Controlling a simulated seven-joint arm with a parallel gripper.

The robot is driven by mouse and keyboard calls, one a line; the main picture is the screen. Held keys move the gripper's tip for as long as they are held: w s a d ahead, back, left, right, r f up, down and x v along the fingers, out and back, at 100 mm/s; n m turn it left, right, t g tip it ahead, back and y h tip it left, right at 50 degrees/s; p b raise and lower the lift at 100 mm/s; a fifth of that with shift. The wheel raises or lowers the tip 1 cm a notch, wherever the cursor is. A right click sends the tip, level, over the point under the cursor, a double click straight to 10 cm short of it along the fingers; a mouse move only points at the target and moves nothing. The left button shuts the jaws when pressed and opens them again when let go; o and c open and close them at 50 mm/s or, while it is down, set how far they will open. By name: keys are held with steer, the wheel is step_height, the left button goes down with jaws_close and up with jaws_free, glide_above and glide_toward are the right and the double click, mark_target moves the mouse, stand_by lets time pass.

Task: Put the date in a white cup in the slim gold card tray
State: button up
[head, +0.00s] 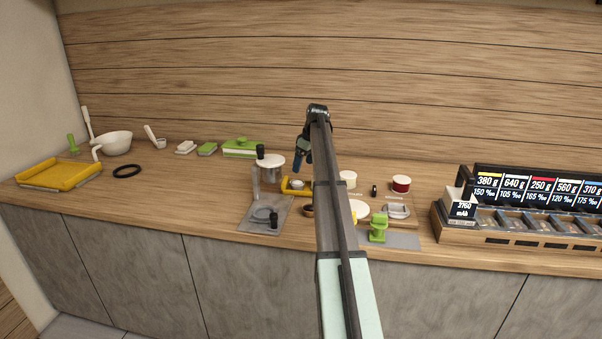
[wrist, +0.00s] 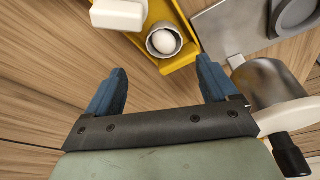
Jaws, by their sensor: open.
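The slim gold card tray appears as a yellow tray (wrist: 184,58) at the top of the wrist view, and partly behind my arm in the head view (head: 285,187). Inside it stands a small pale cup (wrist: 151,45) with one smooth, whitish, egg-shaped piece (wrist: 164,41) in it, which may be the date. The cup also shows in the head view (head: 297,185). My gripper (wrist: 162,66) has its blue fingers spread and empty, with the cup ahead and between the fingertip lines. In the head view my gripper (head: 302,160) hangs above the tray.
A white block (wrist: 118,14) sits at the tray's left side. A metal container (wrist: 265,82) stands close right of my gripper, near a grey mat (wrist: 224,28). White (head: 348,179) and red-banded (head: 401,184) tubs stand farther right. Bare wood lies left of the tray.

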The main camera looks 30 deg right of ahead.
steer(key=shift+v, duration=2.25)
